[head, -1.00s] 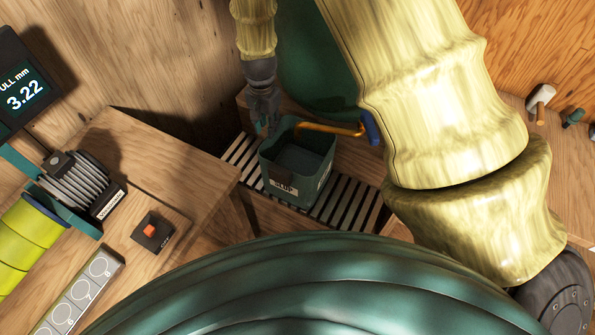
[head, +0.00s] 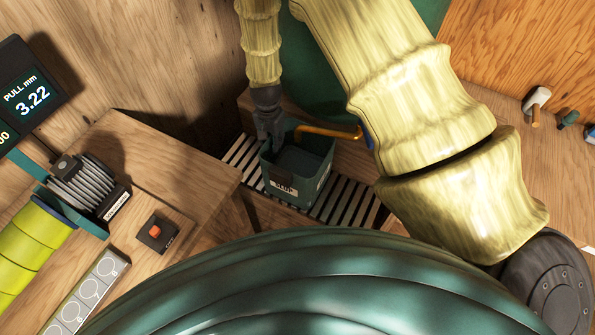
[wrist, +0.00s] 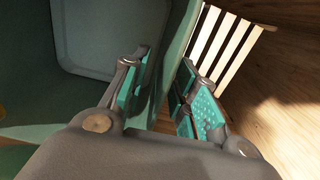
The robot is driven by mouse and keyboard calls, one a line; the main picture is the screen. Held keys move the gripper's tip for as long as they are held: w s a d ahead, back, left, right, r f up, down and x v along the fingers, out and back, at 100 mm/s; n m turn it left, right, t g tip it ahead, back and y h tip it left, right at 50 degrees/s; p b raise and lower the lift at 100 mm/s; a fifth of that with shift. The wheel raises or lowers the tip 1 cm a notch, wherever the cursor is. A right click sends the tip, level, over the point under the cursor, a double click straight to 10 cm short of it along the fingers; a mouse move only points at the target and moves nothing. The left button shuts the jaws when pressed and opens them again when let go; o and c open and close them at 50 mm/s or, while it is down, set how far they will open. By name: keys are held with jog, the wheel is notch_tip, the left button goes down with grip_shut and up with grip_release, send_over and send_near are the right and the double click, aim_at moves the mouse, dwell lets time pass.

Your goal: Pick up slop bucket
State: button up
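The slop bucket (head: 308,188) is a dark teal, square, open-topped bucket with a pale label on its front. It stands upright on a slatted rack in the middle of the head view. My gripper (head: 271,138) is at the bucket's left back rim, pointing down. In the wrist view, the bucket wall (wrist: 177,52) runs between the fingers of my gripper (wrist: 163,88). One finger is on the inner side and the other on the outer side. The fingers look spread, with a gap beside the wall. Their lower contact is partly hidden.
An orange bent rod (head: 325,131) with a blue end crosses above the bucket's back right. A wooden bench (head: 200,170) with a reel device (head: 85,185) stands left. The slatted rack (head: 345,200) extends right of the bucket. A wooden wall rises close behind my gripper.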

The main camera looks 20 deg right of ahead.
jog(key=shift+f, duration=0.25)
grip_shut()
jog(key=shift+r, duration=0.2)
dwell(0.6)
